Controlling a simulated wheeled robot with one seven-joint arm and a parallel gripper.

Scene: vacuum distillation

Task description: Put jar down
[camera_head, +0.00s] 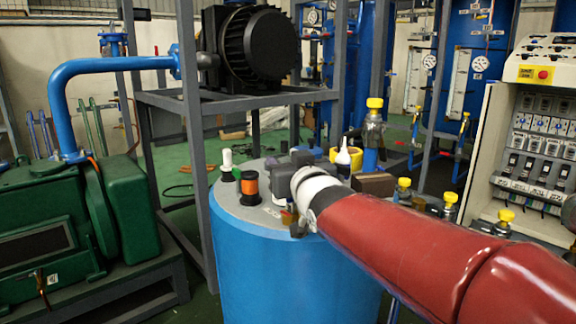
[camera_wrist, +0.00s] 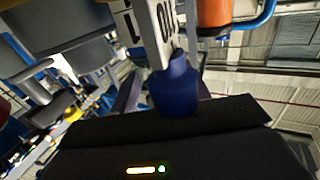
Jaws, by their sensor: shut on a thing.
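My gripper (camera_head: 278,178) is over the top of the blue drum (camera_head: 290,270), at the end of my red arm. In the wrist view a dark blue, rounded thing (camera_wrist: 173,92), which looks like the jar, sits in front of the dark gripper body. My gripper is shut on it. In the head view the gripper and wrist largely hide the jar. I cannot tell whether its base touches the drum top.
An orange-and-black spool (camera_head: 250,188) and a white-and-black bottle (camera_head: 227,164) stand at the drum's left edge. A white-tipped bottle (camera_head: 343,158), yellow tape (camera_head: 350,157) and a brown block (camera_head: 374,184) are behind and right. A grey frame (camera_head: 197,150) rises close on the left.

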